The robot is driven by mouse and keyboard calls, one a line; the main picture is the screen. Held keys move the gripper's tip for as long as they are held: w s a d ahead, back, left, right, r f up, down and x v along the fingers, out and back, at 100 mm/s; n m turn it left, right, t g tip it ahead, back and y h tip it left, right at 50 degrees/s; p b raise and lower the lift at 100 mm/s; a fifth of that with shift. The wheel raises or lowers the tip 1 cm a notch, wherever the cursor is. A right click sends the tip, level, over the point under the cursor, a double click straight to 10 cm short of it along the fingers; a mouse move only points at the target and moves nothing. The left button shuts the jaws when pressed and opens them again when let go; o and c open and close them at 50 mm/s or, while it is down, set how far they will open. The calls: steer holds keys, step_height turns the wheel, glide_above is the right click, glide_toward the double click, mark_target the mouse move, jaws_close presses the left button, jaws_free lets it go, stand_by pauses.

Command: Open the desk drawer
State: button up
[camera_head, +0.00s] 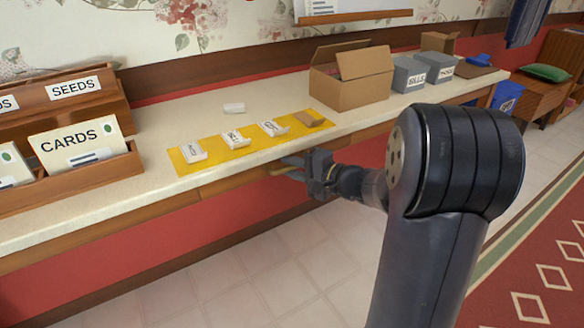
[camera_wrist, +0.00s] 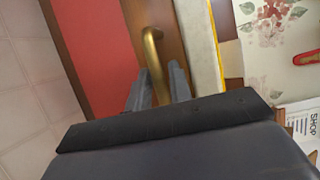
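The desk drawer (camera_head: 235,181) is a wooden front under the pale countertop, and it looks flush with the desk edge. Its brass bar handle (camera_wrist: 152,50) shows in the wrist view against the brown drawer front (camera_wrist: 172,42). My gripper (camera_head: 292,164) is at the drawer front, just below the counter edge. In the wrist view my gripper (camera_wrist: 159,82) is open, with one finger on each side of the handle's near end. I cannot tell whether the fingers touch the handle. In the head view my gripper partly hides the handle.
A yellow mat (camera_head: 215,156) with several small white labelled pieces lies on the countertop above the drawer. An open cardboard box (camera_head: 360,92) and grey bins (camera_head: 408,75) stand to the right. Wooden card trays (camera_head: 75,185) stand at left. The tiled floor (camera_head: 255,275) before the desk is clear.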

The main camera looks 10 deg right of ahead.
steer(key=shift+c, duration=0.6)
jaws_close()
steer(key=shift+s, duration=0.1)
